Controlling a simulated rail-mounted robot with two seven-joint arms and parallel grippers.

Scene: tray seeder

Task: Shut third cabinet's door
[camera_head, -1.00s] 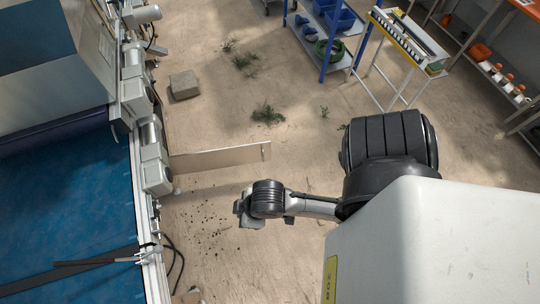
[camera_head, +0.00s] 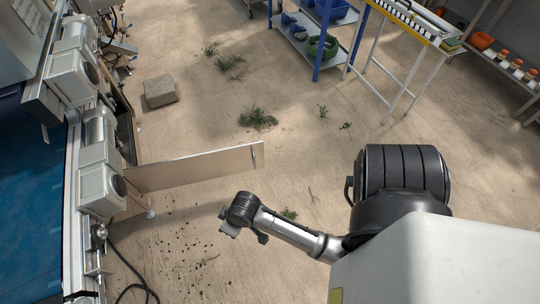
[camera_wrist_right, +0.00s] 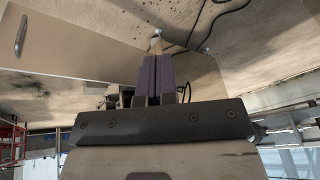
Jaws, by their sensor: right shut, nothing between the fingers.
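The cabinet door (camera_head: 195,168) is a thin tan panel standing open, jutting out to the right from the machine's side in the head view. A slim handle (camera_head: 254,155) shows near its free end. In the right wrist view the door (camera_wrist_right: 75,42) fills the upper left, with its metal handle (camera_wrist_right: 21,35). My right gripper (camera_head: 229,232) is below the door in the head view, apart from it as far as I can tell. Its purple-grey fingers (camera_wrist_right: 154,60) are shut and empty in the right wrist view. My left gripper is not in view.
The machine (camera_head: 88,160) with grey motor housings runs along the left. A dark cable (camera_head: 135,275) lies on the floor by it. A stone block (camera_head: 160,92) and weeds (camera_head: 258,118) lie beyond the door. A blue shelf (camera_head: 318,40) stands at the back.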

